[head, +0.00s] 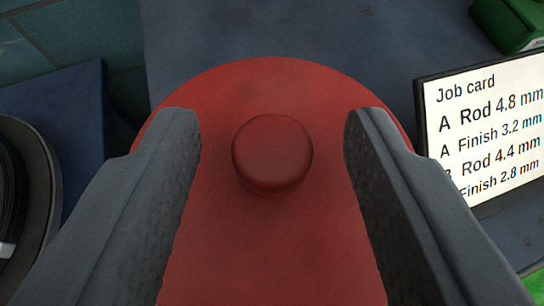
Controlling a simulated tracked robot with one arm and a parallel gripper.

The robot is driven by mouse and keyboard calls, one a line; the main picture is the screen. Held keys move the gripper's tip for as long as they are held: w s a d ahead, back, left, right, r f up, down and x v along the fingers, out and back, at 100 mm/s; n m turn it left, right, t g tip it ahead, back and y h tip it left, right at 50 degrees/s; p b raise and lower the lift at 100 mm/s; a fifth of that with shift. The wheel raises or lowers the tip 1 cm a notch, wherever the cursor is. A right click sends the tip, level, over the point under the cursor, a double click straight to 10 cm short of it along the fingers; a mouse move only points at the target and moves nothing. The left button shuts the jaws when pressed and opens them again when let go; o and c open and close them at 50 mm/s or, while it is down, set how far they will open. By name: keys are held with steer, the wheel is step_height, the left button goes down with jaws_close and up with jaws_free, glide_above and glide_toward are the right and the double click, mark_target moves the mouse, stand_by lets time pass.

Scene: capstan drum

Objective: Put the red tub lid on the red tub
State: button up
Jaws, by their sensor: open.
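The red tub lid (270,235) fills the middle of the head view. It is a round red disc with a short round knob (271,153) at its centre. My gripper (272,130) is open, with one grey finger on each side of the knob. There is a clear gap between the knob and each finger. The fingers cover the left and right parts of the lid. I cannot tell whether the lid lies on a tub or on the surface, and no red tub is clearly visible.
A job card (490,125) in a dark frame stands close on the right. A green object (510,22) is at the top right. A dark round reel-like thing (22,200) and a blue block (75,110) are on the left. The blue-grey surface (290,30) behind the lid is clear.

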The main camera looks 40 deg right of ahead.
steer(key=shift+s+a+r, duration=0.15)
steer(key=shift+r, duration=0.25)
steer(key=b+v, duration=0.1)
steer(key=v, duration=1)
steer(key=shift+s, duration=0.25)
steer(key=shift+a, duration=0.15)
steer(key=s+d+r+n+t+y, duration=0.1)
steer(key=s+r, duration=0.4)
steer(key=r, duration=0.7)
steer(key=s+d+r+n+t+y, duration=0.2)
steer(key=s+r, duration=0.3)
steer(key=r, duration=0.8)
steer(key=s+d+r+n+t+y, duration=0.2)
steer(key=s+d+r+n+y, duration=0.2)
steer(key=r, duration=0.8)
steer(key=shift+s+r, duration=0.35)
steer(key=shift+s, duration=0.3)
steer(key=shift+f+b, duration=1)
steer(key=shift+b, duration=0.15)
